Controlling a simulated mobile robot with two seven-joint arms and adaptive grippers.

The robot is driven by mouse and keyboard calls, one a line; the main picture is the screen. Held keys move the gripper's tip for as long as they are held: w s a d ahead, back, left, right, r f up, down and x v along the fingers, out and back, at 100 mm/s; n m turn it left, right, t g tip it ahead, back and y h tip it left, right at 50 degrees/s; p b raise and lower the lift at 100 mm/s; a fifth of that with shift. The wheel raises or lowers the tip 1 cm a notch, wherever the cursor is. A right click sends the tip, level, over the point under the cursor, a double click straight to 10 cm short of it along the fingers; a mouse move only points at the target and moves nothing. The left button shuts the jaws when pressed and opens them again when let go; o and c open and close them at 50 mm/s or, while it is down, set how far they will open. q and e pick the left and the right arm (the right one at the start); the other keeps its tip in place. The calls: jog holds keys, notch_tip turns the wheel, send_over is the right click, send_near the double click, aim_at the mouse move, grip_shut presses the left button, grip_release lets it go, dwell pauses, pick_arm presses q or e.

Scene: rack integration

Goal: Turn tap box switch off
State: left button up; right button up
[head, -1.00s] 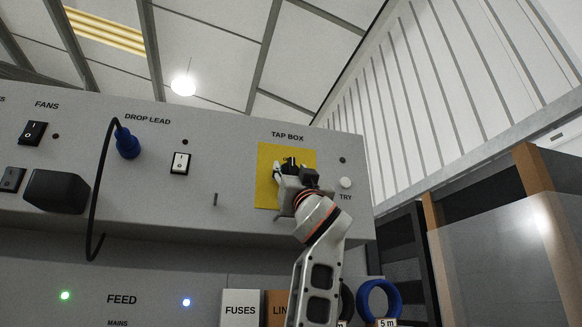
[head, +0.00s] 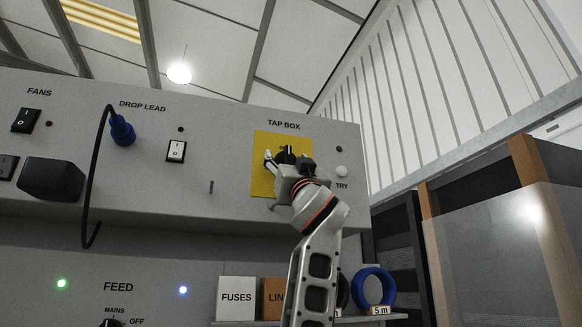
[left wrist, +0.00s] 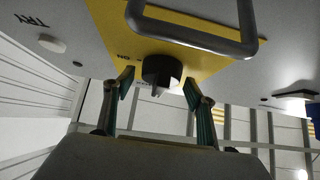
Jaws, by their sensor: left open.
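The tap box switch is a black rotary knob (head: 286,155) on a yellow plate (head: 263,181) under the TAP BOX label. In the left wrist view the knob (left wrist: 161,70) sits in the middle, with small lettering beside it that I cannot read surely. My left gripper (head: 287,163) is at the plate, in front of the knob. In the left wrist view its open fingers (left wrist: 158,88) stand on either side of the knob, with visible gaps. The gripper partly hides the plate and the knob in the head view. My right gripper is out of view.
A grey bar (left wrist: 197,42) crosses the plate beyond the knob in the left wrist view. A white TRY button (head: 342,172) is right of the plate. A rocker switch (head: 176,151) and a blue plug (head: 122,131) are left. A FUSES box (head: 237,297) stands below.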

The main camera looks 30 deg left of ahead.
pick_arm(q)
jog(key=v, duration=1.1)
jog(key=shift+d+f, duration=0.2)
jog(key=shift+f, duration=0.1)
jog(key=shift+s, duration=0.1)
